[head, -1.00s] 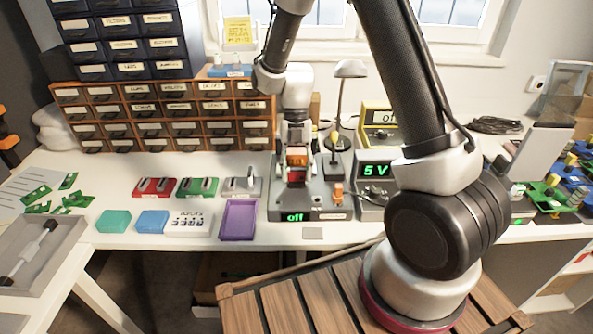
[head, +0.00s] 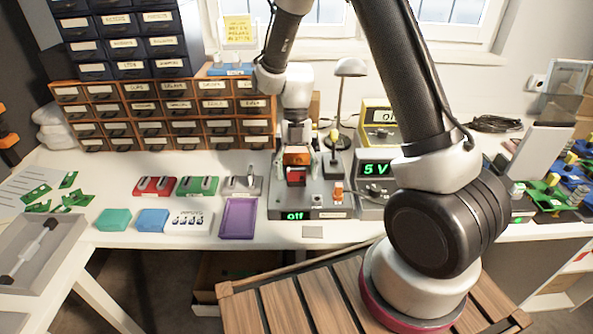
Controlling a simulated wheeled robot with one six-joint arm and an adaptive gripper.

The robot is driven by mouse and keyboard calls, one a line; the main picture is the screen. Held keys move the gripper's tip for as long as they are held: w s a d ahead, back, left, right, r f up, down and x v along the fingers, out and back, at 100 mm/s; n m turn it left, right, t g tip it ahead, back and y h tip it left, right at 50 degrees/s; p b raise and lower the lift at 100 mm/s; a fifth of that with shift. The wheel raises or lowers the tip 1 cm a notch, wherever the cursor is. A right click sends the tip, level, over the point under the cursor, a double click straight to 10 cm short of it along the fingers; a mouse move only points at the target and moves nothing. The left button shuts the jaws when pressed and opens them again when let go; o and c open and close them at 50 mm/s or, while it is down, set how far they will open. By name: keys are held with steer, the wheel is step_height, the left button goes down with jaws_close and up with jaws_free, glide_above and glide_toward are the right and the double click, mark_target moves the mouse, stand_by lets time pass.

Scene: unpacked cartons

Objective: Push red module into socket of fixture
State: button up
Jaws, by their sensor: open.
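The fixture (head: 322,200) is a grey box on the bench with a green "off" display on its front. The red module (head: 296,177) shows at the fixture, below an orange block (head: 297,155). I cannot tell how deep it sits in the socket, which is hidden. My gripper (head: 296,140) hangs above and behind the red module, apart from it as far as I can see. Its jaws are open, and their tips are small and partly hidden by the orange block.
A lever stand (head: 335,158) and a "5 V" supply (head: 376,182) stand close on the right. A purple tray (head: 239,218) and red (head: 155,187), green (head: 197,187) and grey (head: 241,186) units lie to the left. Orange drawers (head: 165,115) rise behind.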

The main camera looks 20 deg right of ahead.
steer(key=v, duration=1.2)
steer(key=s+d+r+m+t, duration=0.4)
steer(key=s+d+r+m, duration=0.2)
steer(key=s+m, duration=0.5)
steer(key=s+d+r+m+t+h, duration=0.1)
steer(key=s+d+r+m+t, duration=0.3)
steer(key=m, duration=1.7)
steer(key=s+d+r, duration=0.3)
steer(key=s+r, duration=0.2)
steer(key=s, duration=0.3)
steer(key=shift+s+d+r+t, duration=0.25)
steer(key=shift+r+t, duration=0.15)
